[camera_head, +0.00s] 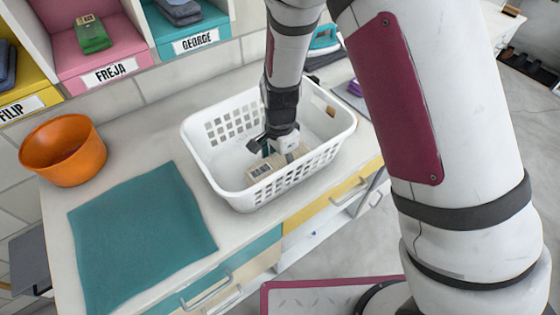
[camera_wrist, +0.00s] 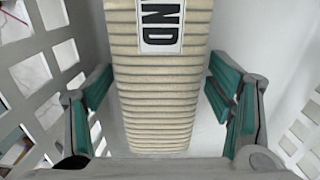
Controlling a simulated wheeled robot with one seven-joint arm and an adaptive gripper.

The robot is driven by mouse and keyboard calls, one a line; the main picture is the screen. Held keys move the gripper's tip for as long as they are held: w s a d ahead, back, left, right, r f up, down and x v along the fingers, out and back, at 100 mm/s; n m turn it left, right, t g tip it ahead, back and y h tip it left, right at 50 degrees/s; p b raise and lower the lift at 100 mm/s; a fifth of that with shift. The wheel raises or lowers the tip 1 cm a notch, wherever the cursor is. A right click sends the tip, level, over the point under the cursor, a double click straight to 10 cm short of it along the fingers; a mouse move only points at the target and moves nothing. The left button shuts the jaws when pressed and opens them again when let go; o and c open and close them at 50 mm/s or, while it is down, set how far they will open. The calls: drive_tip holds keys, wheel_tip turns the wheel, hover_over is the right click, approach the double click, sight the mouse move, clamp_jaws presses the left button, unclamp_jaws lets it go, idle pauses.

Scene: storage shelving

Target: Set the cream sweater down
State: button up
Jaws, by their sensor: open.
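The cream sweater (camera_head: 262,167) lies folded inside the white laundry basket (camera_head: 228,182) on the counter. In the wrist view the ribbed cream sweater (camera_wrist: 160,98) bears a white label with black letters reading "AND". My gripper (camera_head: 272,148) reaches down into the basket at the sweater. In the wrist view its two teal-padded fingers (camera_wrist: 165,105) stand open on either side of the sweater, with a gap visible on each side. My wrist hides part of the sweater in the head view.
A teal cloth (camera_head: 140,235) lies flat on the counter left of the basket. An orange bowl (camera_head: 64,150) stands at the back left. Labelled cubbies, FREJA (camera_head: 110,73) and GEORGE (camera_head: 195,40), hold folded clothes. A teal iron (camera_head: 325,40) stands behind the basket.

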drive_tip(key=shift+r, duration=0.15)
wheel_tip(320, 180, up, 12)
wheel_tip(320, 180, up, 8)
drive_tip(key=n+t+y, duration=0.1)
drive_tip(key=n, duration=0.1)
hover_over(280, 160)
drive_tip(key=s+d, duration=0.2)
drive_tip(key=d, duration=0.3)
drive_tip(key=s+d+r+n+t+h, duration=0.1)
drive_tip(key=s+d+r+n+t, duration=0.3)
drive_tip(key=s+d+r+n, duration=0.5)
drive_tip(key=s+d+r, duration=0.3)
drive_tip(key=s+r, duration=0.1)
drive_tip(key=s, duration=0.3)
drive_tip(key=shift+s+d+r, duration=0.15)
drive_tip(key=shift+d+r, duration=0.05)
drive_tip(key=shift+d, duration=0.2)
